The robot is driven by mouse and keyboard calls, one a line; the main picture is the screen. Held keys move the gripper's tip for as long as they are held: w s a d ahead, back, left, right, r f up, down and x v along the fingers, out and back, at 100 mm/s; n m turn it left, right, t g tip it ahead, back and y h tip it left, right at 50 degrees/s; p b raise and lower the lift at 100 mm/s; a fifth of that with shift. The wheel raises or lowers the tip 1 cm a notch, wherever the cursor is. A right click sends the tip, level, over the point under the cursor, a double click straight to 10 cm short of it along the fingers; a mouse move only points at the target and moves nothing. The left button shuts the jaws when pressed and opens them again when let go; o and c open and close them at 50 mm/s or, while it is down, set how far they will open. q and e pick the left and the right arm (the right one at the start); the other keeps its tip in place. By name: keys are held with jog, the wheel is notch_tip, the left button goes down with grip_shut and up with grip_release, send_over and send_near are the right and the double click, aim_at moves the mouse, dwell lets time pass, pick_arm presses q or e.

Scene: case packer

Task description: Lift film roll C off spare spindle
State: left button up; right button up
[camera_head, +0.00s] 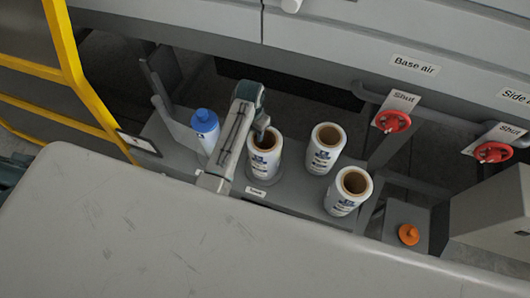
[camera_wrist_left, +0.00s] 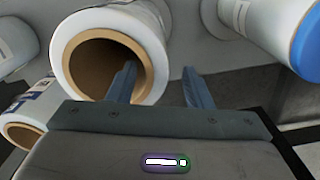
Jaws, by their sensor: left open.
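Several white film rolls stand upright on a grey shelf. My left gripper (camera_head: 261,128) is above the leftmost open-cored one, film roll (camera_head: 264,157), with its jaws open. In the left wrist view, the brown core of this roll (camera_wrist_left: 72,58) faces me. One finger of the left gripper (camera_wrist_left: 159,68) overlaps the core opening and the other is outside the roll's wall. I cannot tell how deep the finger reaches. The letters on the rolls are too small to read, and no spindle shows clearly. My right gripper is not in view.
Two more open-cored rolls (camera_head: 322,160) (camera_head: 342,203) stand to the right. A blue-topped roll (camera_head: 206,135) stands close on the left. Red valve handles (camera_head: 393,121) (camera_head: 493,152) and an orange knob (camera_head: 408,234) are farther right. A pale panel (camera_head: 150,240) fills the foreground; a yellow rail (camera_head: 75,70) is left.

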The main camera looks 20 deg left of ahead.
pick_arm(q)
jog(key=shift+d+f+p, duration=0.1)
jog(key=shift+f+p, duration=0.35)
jog(key=shift+f, duration=1.35)
grip_shut()
jog(key=shift+r, duration=0.15)
